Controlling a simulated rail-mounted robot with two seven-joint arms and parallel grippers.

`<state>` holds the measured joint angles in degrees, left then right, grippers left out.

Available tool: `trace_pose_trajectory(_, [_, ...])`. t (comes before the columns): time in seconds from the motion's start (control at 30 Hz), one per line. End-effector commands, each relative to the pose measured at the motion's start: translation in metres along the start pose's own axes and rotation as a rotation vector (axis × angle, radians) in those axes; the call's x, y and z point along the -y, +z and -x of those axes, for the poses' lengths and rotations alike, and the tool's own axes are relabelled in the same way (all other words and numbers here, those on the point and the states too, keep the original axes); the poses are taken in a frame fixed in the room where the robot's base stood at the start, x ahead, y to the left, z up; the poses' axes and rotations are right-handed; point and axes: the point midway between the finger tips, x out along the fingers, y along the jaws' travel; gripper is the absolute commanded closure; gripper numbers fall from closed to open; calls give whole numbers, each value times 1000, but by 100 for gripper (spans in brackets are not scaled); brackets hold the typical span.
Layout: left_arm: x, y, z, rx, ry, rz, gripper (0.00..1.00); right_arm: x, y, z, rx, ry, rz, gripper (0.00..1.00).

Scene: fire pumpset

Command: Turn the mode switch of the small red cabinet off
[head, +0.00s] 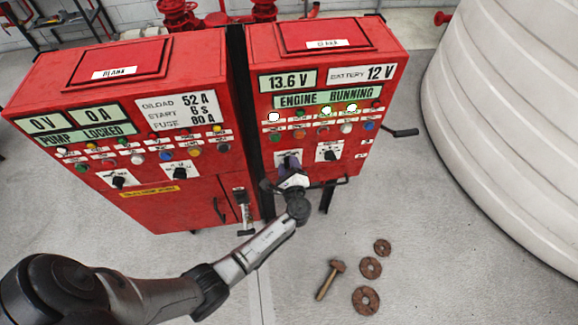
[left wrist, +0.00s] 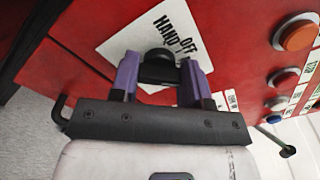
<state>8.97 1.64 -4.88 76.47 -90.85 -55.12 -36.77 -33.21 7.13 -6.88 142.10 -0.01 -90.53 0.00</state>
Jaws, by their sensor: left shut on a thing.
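The small red cabinet (head: 340,60) stands on the right in the head view, its display reading "ENGINE RUNNING". Its mode switch is a black knob (left wrist: 160,66) on a white plate (left wrist: 150,30) whose words "HAND" and "OFF" can be read in the left wrist view. My left gripper (head: 288,166) is at this plate, on the lower left of the cabinet front. Its two purple fingers are shut on the knob, one on each side. The fingers and knob hide the rest of the plate, and I cannot tell which mark the knob points to.
Another black switch (head: 329,152) sits to the right on the same cabinet, below rows of buttons and lamps. A wider red cabinet (head: 150,70) stands to the left. A hammer (head: 330,280) and rusty discs (head: 366,300) lie on the floor. A white tank (head: 510,120) is at right.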

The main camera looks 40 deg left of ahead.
Motion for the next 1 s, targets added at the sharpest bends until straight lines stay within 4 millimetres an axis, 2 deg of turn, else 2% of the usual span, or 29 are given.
trace_pose_trajectory(0.6, [-6,-4,0,1,-1,476,81,4,22,-70,0,-3,-4,57])
trace_pose_trajectory(1.0, [-4,-3,0,0,-1,688,81,6,30,-96,0,-7,-8,57])
